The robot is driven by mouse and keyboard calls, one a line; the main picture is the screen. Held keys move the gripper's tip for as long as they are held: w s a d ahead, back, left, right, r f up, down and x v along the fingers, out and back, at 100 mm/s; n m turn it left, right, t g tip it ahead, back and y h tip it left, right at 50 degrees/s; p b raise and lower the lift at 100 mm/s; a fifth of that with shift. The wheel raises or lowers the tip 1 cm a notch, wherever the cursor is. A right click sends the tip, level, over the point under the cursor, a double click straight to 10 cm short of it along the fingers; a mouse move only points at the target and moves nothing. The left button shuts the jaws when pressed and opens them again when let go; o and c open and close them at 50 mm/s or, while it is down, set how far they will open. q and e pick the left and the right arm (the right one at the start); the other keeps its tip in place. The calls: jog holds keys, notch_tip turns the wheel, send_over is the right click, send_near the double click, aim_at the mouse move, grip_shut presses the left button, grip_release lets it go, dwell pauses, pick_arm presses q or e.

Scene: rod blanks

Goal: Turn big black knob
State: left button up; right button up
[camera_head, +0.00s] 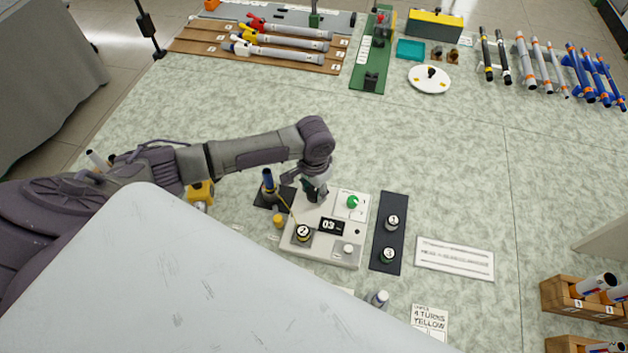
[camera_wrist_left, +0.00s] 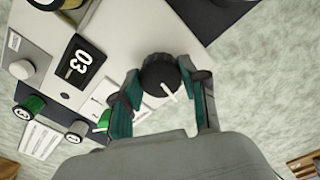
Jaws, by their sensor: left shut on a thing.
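The big black knob (camera_wrist_left: 160,76) with a white pointer line shows in the left wrist view, on the white control panel (camera_head: 341,257). My left gripper (camera_wrist_left: 160,92) is shut on the knob, with one teal-padded finger on each side of it. In the head view my left gripper (camera_head: 314,190) comes down on the panel's upper left and hides the knob. The panel's dark display (camera_head: 331,227) reads 03, and it also shows in the left wrist view (camera_wrist_left: 80,62). My right gripper is in neither view.
A green knob (camera_head: 352,202), a white knob (camera_head: 348,249) and a round part marked 2 (camera_head: 303,233) sit on the panel. A dark strip (camera_head: 387,262) with two round parts lies to its right. A card (camera_head: 430,319) reads "4 turns yellow".

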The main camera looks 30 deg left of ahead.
aim_at(314, 192)
pick_arm(q)
jog(key=shift+w, duration=0.1)
jog(key=o, duration=1.1)
jog(key=shift+o, duration=0.2)
notch_tip(314, 192, up, 12)
dwell(0.3)
